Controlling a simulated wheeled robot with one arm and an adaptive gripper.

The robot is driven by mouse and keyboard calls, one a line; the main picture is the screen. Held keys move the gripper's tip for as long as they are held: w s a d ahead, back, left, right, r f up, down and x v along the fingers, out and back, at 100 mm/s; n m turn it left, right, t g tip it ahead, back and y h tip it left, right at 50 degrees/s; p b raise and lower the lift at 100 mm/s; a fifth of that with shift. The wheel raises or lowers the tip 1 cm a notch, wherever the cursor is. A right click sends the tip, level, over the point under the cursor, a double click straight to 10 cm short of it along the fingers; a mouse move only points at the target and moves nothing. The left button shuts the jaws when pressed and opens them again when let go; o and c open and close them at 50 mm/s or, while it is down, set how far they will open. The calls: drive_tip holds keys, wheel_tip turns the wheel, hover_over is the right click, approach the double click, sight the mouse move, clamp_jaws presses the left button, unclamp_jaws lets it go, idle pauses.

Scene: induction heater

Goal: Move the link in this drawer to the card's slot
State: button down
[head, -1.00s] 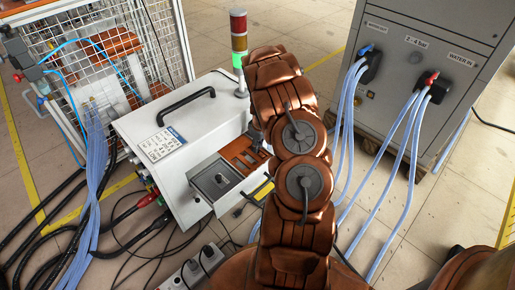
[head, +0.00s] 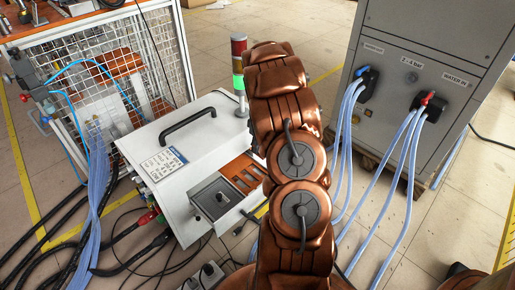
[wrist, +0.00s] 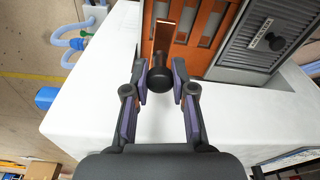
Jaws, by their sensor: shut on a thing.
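The link shows in the wrist view as a copper strip (wrist: 162,34) with a round black knob (wrist: 160,79) at its near end. My gripper (wrist: 160,76) is shut on that knob, one finger pad on each side. The strip points away from me, over or beside the orange card (wrist: 208,12) with its grey slots. I cannot tell whether the strip sits in a slot or above the card. In the head view the card (head: 240,172) is partly covered by my arm, which hides the gripper and link.
A grey panel (wrist: 240,58) with a black knob (wrist: 268,42) lies right of the card in the wrist view. The white heater case (head: 205,135) has a black handle. A grey cabinet (head: 425,70) with blue hoses stands right; cables lie on the floor left.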

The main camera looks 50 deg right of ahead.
drive_tip(key=shift+r+p, duration=0.5)
drive_tip(key=shift+r, duration=1.4)
